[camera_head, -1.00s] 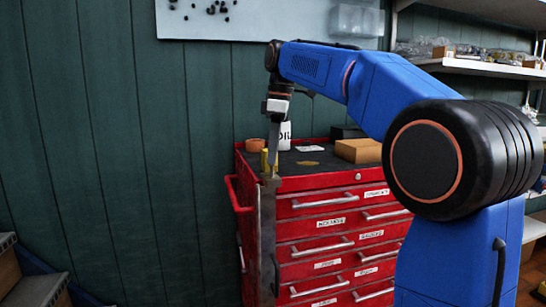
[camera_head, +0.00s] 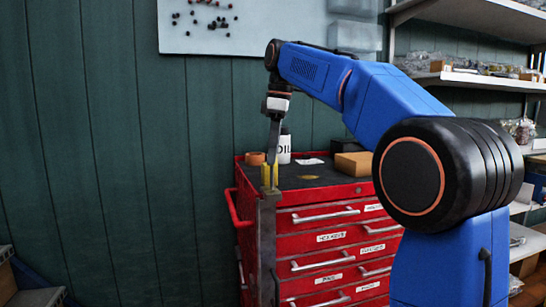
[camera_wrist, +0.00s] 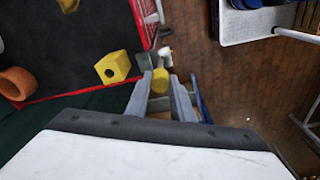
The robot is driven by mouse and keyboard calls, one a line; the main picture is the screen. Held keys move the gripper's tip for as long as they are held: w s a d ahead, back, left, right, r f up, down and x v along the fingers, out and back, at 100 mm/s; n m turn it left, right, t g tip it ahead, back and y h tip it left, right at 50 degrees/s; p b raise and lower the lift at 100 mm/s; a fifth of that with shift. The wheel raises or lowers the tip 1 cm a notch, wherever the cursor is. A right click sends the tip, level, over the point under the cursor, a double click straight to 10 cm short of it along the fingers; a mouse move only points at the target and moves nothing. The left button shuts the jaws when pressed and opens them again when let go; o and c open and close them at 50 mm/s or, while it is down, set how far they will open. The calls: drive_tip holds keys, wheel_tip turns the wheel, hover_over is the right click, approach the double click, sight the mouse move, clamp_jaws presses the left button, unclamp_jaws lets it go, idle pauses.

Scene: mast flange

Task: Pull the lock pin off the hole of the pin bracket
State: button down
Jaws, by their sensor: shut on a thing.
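My gripper (camera_wrist: 161,85) points down and is shut on the yellow lock pin (camera_wrist: 161,82), whose rounded end shows between the two grey fingers in the wrist view. In the head view my gripper (camera_head: 273,150) is above the top of a grey mast (camera_head: 267,235). The pin bracket looks to be the yellow block (camera_wrist: 113,67) left of the fingers, with a dark round hole in its face. In the head view yellow parts (camera_head: 266,175) show at the mast top, where pin and bracket are hard to tell apart. The pin's lower end is hidden.
A red drawer cabinet (camera_head: 325,240) stands close behind the mast. On its dark top are a white oil bottle (camera_head: 284,148), an orange roll (camera_head: 255,158) and a cardboard box (camera_head: 354,163). The shelves (camera_head: 478,80) are at right. Clear air lies left of the mast.

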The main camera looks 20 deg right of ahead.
drive_tip(key=shift+r, duration=0.95)
drive_tip(key=shift+s, duration=0.1)
